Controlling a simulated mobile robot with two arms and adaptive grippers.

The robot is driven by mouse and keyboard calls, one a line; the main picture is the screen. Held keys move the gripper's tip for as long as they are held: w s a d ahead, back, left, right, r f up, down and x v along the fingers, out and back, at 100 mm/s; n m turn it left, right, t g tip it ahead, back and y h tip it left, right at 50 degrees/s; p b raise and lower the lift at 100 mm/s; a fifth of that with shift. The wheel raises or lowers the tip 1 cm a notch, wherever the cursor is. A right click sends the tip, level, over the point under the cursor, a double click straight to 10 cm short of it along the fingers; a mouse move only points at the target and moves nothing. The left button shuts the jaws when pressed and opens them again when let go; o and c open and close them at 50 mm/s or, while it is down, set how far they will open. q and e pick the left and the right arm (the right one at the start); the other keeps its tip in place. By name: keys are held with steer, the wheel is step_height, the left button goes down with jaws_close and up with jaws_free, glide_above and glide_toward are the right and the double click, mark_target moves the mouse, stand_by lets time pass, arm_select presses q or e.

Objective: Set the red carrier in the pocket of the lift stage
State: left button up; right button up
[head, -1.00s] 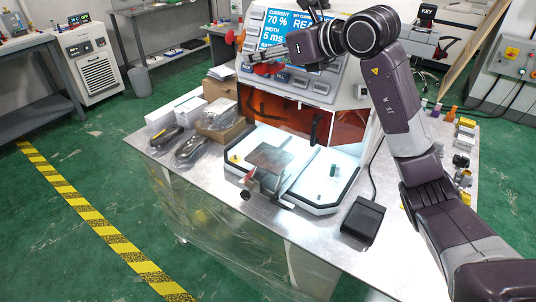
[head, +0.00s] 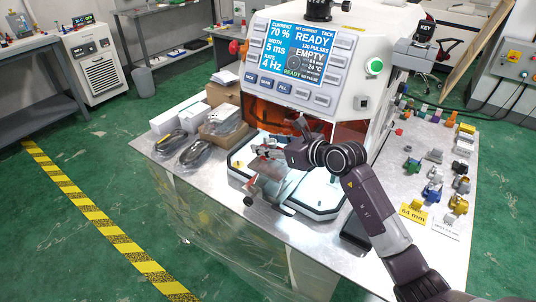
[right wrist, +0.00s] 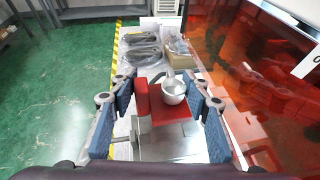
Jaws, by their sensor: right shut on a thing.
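My right gripper (head: 262,152) is low in front of the machine, over the lift stage (head: 262,190), which has a knob on its front. A small white cup (right wrist: 174,92) shows between the fingers beside the red block. The carrier is mostly hidden in the head view. The pocket is covered by the gripper, and I cannot tell whether the carrier touches the stage. My left gripper is not in view.
The machine (head: 350,60) with its orange window stands right behind the gripper. Bagged black items (head: 190,150) and cardboard boxes (head: 222,120) lie to the left. Several coloured small parts (head: 435,170) and a yellow 64 mm label (head: 412,213) are on the right of the table.

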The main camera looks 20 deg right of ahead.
mark_target(268, 167)
step_height(268, 167, down, 5)
steer(key=shift+r, duration=0.15)
steer(key=shift+f, duration=0.2)
steer(key=o, duration=1.2)
steer(key=shift+o, duration=0.2)
steer(key=shift+r, duration=0.1)
steer(key=shift+s+d+r, duration=0.15)
steer(key=shift+s+d, duration=0.15)
steer(key=shift+s, duration=0.1)
steer(key=s+d+b, duration=0.4)
steer(key=s+d, duration=0.2)
steer(key=s, duration=0.6)
steer(key=shift+s+r, duration=0.2)
steer(key=shift+r, duration=0.25)
